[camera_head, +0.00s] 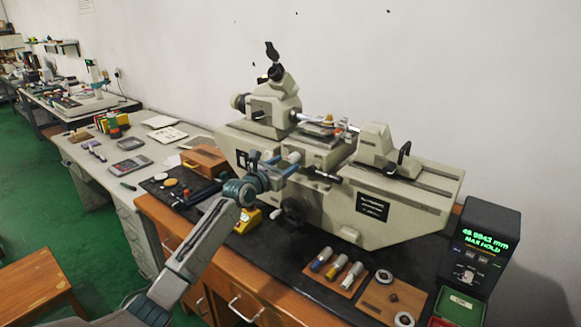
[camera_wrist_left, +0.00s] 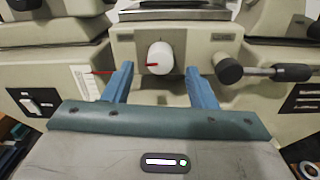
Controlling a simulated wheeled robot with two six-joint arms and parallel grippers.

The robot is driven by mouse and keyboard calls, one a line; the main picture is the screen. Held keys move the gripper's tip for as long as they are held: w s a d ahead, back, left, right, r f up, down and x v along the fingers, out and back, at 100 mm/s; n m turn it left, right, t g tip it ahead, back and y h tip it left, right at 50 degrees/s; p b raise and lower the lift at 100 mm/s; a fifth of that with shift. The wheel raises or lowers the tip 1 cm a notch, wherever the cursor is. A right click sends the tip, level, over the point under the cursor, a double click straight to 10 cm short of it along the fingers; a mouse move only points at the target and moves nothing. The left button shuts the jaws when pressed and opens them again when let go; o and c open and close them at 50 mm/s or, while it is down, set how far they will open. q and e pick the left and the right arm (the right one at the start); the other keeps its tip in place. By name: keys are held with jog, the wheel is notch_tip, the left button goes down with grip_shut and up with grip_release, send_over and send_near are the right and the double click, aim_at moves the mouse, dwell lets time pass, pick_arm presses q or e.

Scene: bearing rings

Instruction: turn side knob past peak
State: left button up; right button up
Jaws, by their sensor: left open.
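The side knob (camera_wrist_left: 159,58) is a white round knob with a red pointer mark, on the front of the beige measuring machine (camera_head: 400,214). In the left wrist view it sits between and beyond the two blue fingers of my left gripper (camera_wrist_left: 160,84), which is open with a gap on both sides. In the head view my left gripper (camera_head: 279,168) reaches the machine's front, with its fingers pointing at the knob (camera_head: 293,158). Whether the fingertips reach alongside the knob is hard to tell. The display box (camera_head: 483,245) at the right reads "MAX HOLD". My right gripper is not in view.
A black lever with a round end (camera_wrist_left: 230,70) sticks out right of the knob. A black handwheel (camera_head: 294,210) is below my gripper. A wooden board with several cylinders (camera_head: 337,271), a ring board (camera_head: 391,301) and a green tray (camera_head: 460,306) lie at the front right.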

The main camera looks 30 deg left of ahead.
aim_at(291, 160)
pick_arm(q)
jog(key=shift+w+d+r, duration=0.15)
jog(key=shift+w, duration=1.65)
jog(key=shift+c, duration=0.4)
jog(key=c, duration=0.9)
